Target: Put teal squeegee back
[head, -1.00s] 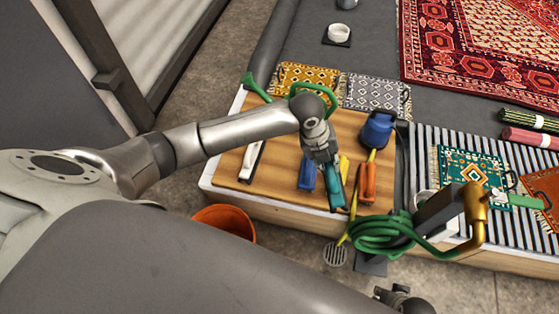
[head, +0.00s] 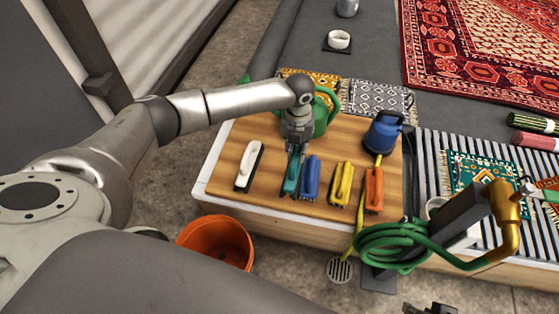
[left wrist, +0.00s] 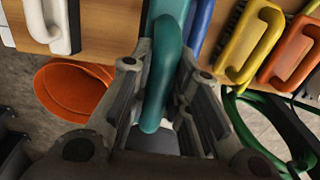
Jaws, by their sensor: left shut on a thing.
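The teal squeegee (head: 291,172) is at the wooden board (head: 220,185), between a white-handled tool (head: 248,165) on its left and a blue-handled tool (head: 311,178) close on its right. My left gripper (head: 295,145) is shut on its handle from above. In the left wrist view the teal handle (left wrist: 163,75) runs between the two fingers. Whether the squeegee touches the board is hard to tell.
Yellow (head: 342,184) and orange (head: 374,190) tools lie further right. A green watering can (head: 322,112) stands behind my left gripper, and a blue container (head: 382,132) at the back right. An orange bucket (head: 215,240) and a coiled green hose (head: 390,245) are at the front.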

